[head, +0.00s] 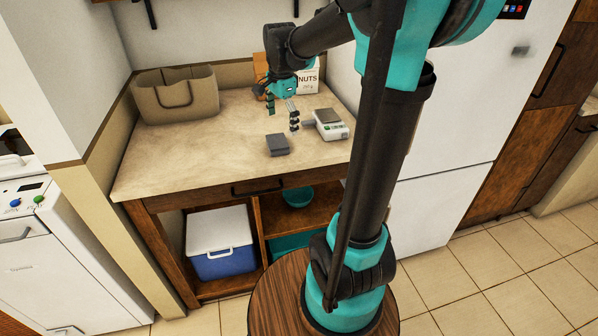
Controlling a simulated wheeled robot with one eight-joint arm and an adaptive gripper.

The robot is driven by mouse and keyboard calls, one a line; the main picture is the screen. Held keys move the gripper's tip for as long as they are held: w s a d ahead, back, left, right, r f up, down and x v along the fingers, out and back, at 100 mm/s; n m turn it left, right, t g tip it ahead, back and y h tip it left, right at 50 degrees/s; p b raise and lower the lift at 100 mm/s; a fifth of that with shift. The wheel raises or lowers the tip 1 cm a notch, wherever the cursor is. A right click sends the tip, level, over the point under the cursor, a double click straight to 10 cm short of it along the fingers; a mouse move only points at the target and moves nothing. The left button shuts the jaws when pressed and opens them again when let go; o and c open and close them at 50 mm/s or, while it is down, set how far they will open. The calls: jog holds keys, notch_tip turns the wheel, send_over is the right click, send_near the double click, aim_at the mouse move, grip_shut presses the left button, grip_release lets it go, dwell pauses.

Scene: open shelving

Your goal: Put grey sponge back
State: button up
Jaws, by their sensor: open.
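The grey sponge (277,145) is a small dark grey block lying flat on the pale countertop, right of the counter's middle. My gripper (284,108) is open and empty. It hangs over the counter, a little behind the sponge and apart from it. One finger shows in front of a white and grey scale-like device, and the other is at the left.
A beige tote bag (175,95) stands at the counter's back left. A scale-like device (331,124) sits right of the sponge. A box marked "NUTS" (307,78) stands behind my gripper. Below are a blue cooler (222,243) and a teal bowl (298,196). The counter's front left is clear.

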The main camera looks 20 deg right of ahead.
jog(key=s+d+f+n+t, duration=0.3)
jog(key=s+f+n, duration=1.1)
jog(key=s, duration=0.4)
jog(key=shift+s+f, duration=0.2)
jog(key=shift+f, duration=0.45)
